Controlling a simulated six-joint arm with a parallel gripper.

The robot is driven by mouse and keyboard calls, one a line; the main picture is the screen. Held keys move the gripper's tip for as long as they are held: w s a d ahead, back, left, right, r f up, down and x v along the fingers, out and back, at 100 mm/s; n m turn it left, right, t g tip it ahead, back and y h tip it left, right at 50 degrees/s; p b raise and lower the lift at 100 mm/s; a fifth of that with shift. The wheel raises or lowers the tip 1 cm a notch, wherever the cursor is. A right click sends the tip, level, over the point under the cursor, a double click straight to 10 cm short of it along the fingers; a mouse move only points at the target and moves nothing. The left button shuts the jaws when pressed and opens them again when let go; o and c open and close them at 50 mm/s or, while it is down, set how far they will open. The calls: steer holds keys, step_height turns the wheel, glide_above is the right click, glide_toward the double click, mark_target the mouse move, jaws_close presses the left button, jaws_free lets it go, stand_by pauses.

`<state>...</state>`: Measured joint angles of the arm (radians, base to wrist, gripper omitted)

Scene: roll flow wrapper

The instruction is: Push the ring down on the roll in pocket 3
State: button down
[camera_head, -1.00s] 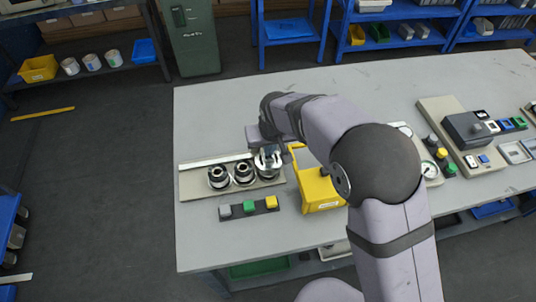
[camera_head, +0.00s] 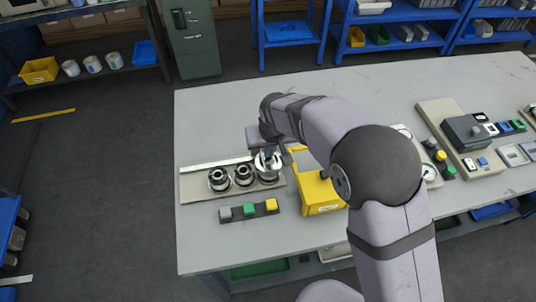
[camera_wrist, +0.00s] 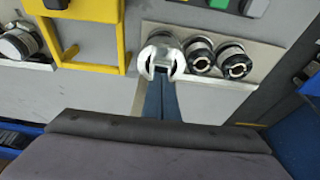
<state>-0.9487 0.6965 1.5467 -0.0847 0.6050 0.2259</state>
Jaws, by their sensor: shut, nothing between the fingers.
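Three rolls stand in a row of pockets on a beige base plate (camera_head: 195,191) on the table. The left roll (camera_head: 219,180) and the middle roll (camera_head: 243,175) have dark tops around pale cores. The right-hand roll (camera_head: 267,166) carries a bright metal ring (camera_wrist: 148,60), open on one side in the wrist view. My gripper (camera_wrist: 161,72) is shut, with its blue fingers pointing down at the middle of this ring. Whether the fingertips touch the ring or the roll's core cannot be told. My arm partly covers this roll in the head view.
A yellow box with a raised handle (camera_head: 318,192) stands close to the right of the plate. A strip with grey, green and yellow buttons (camera_head: 249,209) lies in front. Further right are a gauge (camera_head: 429,172) and a grey device (camera_head: 466,131). The table's left front is bare.

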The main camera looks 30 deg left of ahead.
step_height(320, 180, up, 7)
steer(key=p, duration=0.4)
steer(key=shift+f, duration=0.1)
stand_by(0.6)
steer(key=s+d+f+n+g+h, duration=0.1)
steer(key=s+d+f+g+h, duration=0.15)
steer(key=s+d, duration=0.5)
steer(key=s+d+f+g+h, duration=0.1)
steer(key=s+d+f, duration=0.3)
steer(key=d, duration=0.7)
steer(key=s+d+r+m, duration=0.2)
steer(key=d+m, duration=0.1)
steer(key=d, duration=0.6)
steer(key=s+d+r+m, duration=0.2)
steer(key=d, duration=0.6)
steer(key=w+d+r+m+t+y, duration=0.1)
steer(key=w+d+r+m, duration=0.3)
steer(key=d, duration=0.4)
steer(key=shift+w+d+r+m, duration=0.25)
steer(key=shift+m, duration=0.25)
